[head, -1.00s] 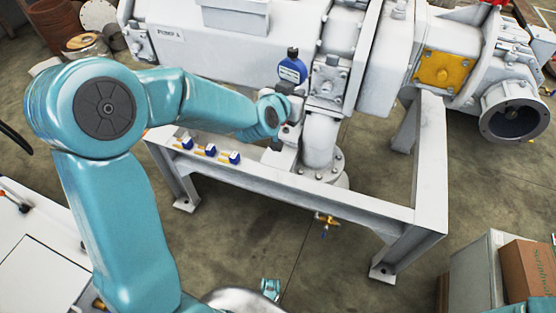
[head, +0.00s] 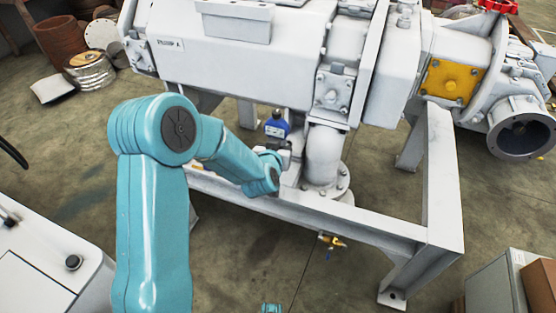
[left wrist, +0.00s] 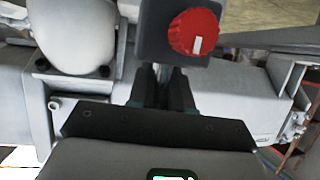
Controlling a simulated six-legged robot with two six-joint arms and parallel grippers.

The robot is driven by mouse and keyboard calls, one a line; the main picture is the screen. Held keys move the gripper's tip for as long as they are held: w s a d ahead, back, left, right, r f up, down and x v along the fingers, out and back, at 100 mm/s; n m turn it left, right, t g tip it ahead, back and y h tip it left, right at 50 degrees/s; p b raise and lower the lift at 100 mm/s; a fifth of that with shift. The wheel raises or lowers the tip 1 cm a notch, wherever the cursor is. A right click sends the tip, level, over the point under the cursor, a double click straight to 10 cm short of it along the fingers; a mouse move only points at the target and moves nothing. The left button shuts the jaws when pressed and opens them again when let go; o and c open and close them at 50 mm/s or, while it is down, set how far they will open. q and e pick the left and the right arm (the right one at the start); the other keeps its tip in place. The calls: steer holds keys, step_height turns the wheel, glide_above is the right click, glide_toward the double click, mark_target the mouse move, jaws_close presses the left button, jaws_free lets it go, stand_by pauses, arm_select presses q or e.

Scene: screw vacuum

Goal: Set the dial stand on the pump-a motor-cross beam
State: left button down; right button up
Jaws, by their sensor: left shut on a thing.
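The dial stand shows in the head view as a blue dial (head: 277,126) on a dark base. In the left wrist view it shows as a dark block with a red knob (left wrist: 195,32). My left gripper (head: 283,158) is shut on the stand; its dark fingers show below the block in the left wrist view (left wrist: 165,88). It holds the stand near the front white beam (head: 345,221) of the pump frame, left of the white pipe elbow. I cannot tell whether the stand's base touches the frame.
The white pump body (head: 270,65), labelled PUMP A, lies behind the stand. The flanged pipe elbow (head: 323,165) is close on the right. A brass valve (head: 332,241) hangs below the front beam. A grey cabinet (head: 495,285) stands at lower right.

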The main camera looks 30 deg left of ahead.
arm_select(q)
step_height(320, 180, down, 4)
steer(key=shift+f+b, duration=0.2)
steer(key=shift+b, duration=0.7)
steer(key=shift+r, duration=0.15)
steer(key=shift+f, duration=0.25)
steer(key=c, duration=1)
jaws_free()
steer(key=shift+c, duration=0.2)
